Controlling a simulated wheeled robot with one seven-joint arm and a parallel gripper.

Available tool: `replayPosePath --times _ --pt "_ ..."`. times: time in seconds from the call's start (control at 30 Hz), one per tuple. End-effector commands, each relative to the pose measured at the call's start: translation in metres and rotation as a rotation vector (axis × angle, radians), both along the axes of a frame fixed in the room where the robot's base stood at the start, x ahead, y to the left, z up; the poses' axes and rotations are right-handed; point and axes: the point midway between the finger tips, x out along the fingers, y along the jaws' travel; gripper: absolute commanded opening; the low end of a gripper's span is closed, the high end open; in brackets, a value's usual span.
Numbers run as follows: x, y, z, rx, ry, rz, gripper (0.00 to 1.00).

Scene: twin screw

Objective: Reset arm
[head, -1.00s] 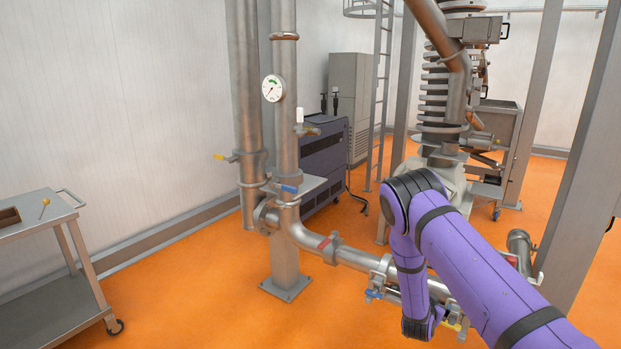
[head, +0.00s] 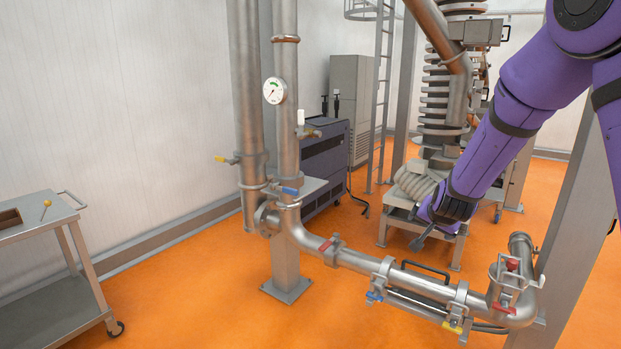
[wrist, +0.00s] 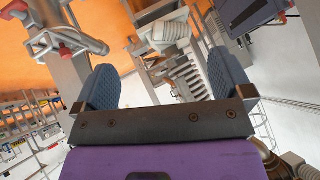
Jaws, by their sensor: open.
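My purple arm reaches in from the upper right in the head view. My gripper (head: 421,241) hangs at its end, above and behind the low horizontal pipe, apart from it. In the wrist view, the two blue padded fingers of my gripper (wrist: 160,85) stand wide apart with nothing between them. Beyond them the machine with stacked fins (wrist: 185,75) shows tilted.
A steel pipe (head: 352,259) with coloured clamp handles runs low across the middle to a red-handled fitting (head: 510,285). Vertical pipes with a gauge (head: 274,91) stand left of centre. A steel cart (head: 35,229) is at far left. Orange floor (head: 200,290) is clear between.

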Motion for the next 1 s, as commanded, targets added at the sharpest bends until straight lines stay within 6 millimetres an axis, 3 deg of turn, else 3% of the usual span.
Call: replayPosePath --times 0.03,0.2,0.5,0.7,1.0 --pt "-0.01 0.002 0.019 0.008 0.004 0.023 0.98" --pt "-0.049 0.011 0.066 0.022 0.044 0.111 0.98" --pt "-0.135 0.02 0.132 0.004 0.116 0.264 0.98" --pt "-0.199 0.022 0.164 -0.036 0.165 0.358 0.98" --pt "-0.302 0.02 0.19 -0.13 0.25 0.47 0.98"
